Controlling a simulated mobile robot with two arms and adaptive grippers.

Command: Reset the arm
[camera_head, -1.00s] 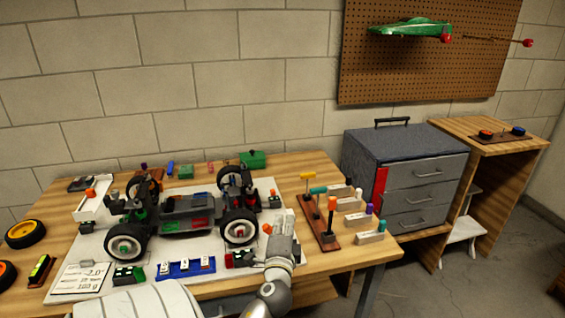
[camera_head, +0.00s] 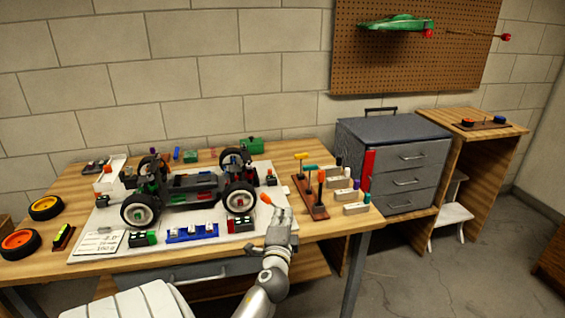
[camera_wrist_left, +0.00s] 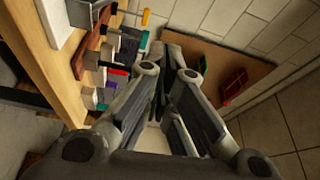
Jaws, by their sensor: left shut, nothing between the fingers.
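My left gripper (camera_head: 283,213) is shut and empty at the front right part of the workbench, beside the white mat (camera_head: 101,226). It points toward the back of the bench, just in front of an orange-tipped item (camera_head: 266,198); I cannot tell if they touch. The left wrist view shows its shut fingers (camera_wrist_left: 168,82) up close, with nothing between them. The RC car chassis (camera_head: 190,187) with black-and-white wheels stands on the mat to the left of the gripper. My right gripper is not in view.
A screwdriver rack (camera_head: 318,211) and several labelled blocks (camera_head: 356,209) stand right of the gripper. A grey drawer cabinet (camera_head: 400,160) stands farther right. Open floor (camera_head: 450,280) shows at the right.

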